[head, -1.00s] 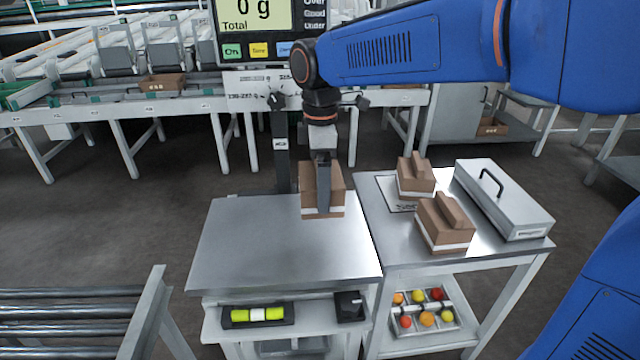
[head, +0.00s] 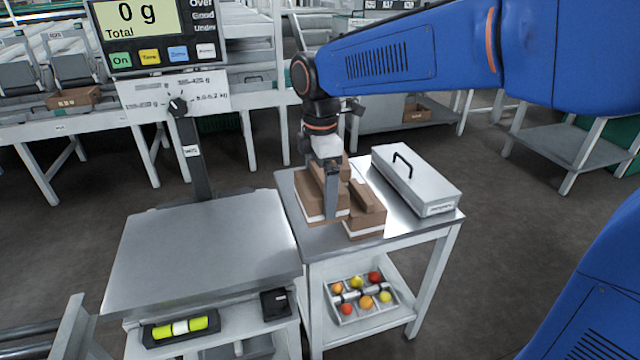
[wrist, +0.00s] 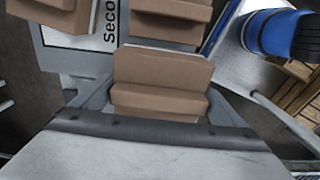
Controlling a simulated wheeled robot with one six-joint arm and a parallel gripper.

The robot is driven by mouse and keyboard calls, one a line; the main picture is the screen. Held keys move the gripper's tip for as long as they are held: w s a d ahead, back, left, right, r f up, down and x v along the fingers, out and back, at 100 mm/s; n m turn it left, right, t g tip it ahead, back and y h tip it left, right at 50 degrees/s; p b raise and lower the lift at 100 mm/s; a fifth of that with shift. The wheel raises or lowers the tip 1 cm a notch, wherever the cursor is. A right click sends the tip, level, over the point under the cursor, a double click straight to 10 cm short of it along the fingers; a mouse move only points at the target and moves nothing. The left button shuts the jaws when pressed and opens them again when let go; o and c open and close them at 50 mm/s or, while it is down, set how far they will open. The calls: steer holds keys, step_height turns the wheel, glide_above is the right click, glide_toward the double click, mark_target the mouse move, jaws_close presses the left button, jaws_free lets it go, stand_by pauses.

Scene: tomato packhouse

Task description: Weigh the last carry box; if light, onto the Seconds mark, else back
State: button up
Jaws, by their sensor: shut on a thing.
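My gripper (head: 332,190) is shut on a brown carry box (head: 312,198) with a white band. The wrist view shows the held box (wrist: 160,68) between the fingers. It is over the left part of the side table, apparently above the top; the exact gap is unclear. Two other brown boxes are close by: one (head: 366,214) just right of the held box, another partly hidden behind. The Seconds mark (wrist: 85,38) shows beyond the held box in the wrist view, partly covered by a box. The scale's steel pan (head: 200,250) is empty; its display (head: 140,28) reads 0 g.
A grey lidded case (head: 415,180) with a black handle lies on the right of the side table (head: 300,232). A tray of coloured fruit (head: 360,298) is on the shelf below. A yellow-green level (head: 180,328) sits below the scale pan. Conveyors stand behind.

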steer(key=shift+f, duration=3.4)
steer(key=shift+f, duration=0.3)
steer(key=o, duration=0.9)
steer(key=shift+o, duration=0.2)
steer(key=shift+r, duration=0.1)
steer(key=shift+r, duration=3.4)
